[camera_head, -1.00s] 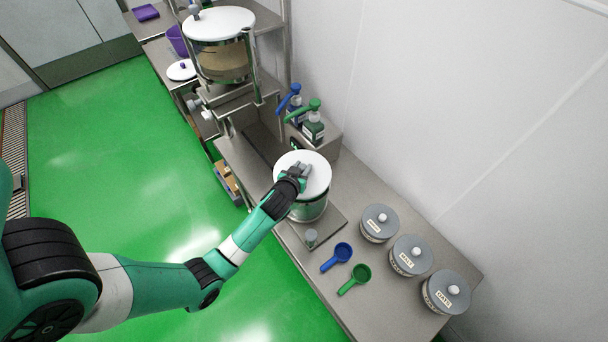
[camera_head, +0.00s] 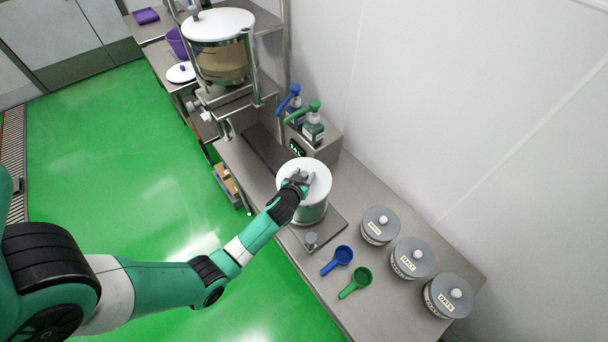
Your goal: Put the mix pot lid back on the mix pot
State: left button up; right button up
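The mix pot (camera_head: 313,213) is a shiny steel pot on the bench. The white round mix pot lid (camera_head: 318,178) covers its top and looks level; I cannot tell whether it is fully seated or slightly above the rim. My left gripper (camera_head: 301,177) reaches in from the lower left, with its fingers over the middle of the lid where a knob would be. The fingers hide that spot, so I cannot tell whether they are closed on anything. My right gripper is not in view.
Several grey-lidded jars (camera_head: 411,258) stand to the right. A large dispenser (camera_head: 222,62) stands at the back left.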

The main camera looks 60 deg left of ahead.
pick_arm(q)
jog(key=shift+o, duration=0.5)
jog(key=shift+r, duration=0.1)
jog(key=shift+r+p, duration=0.25)
jog(key=shift+p, duration=0.1)
jog(key=v, duration=1.2)
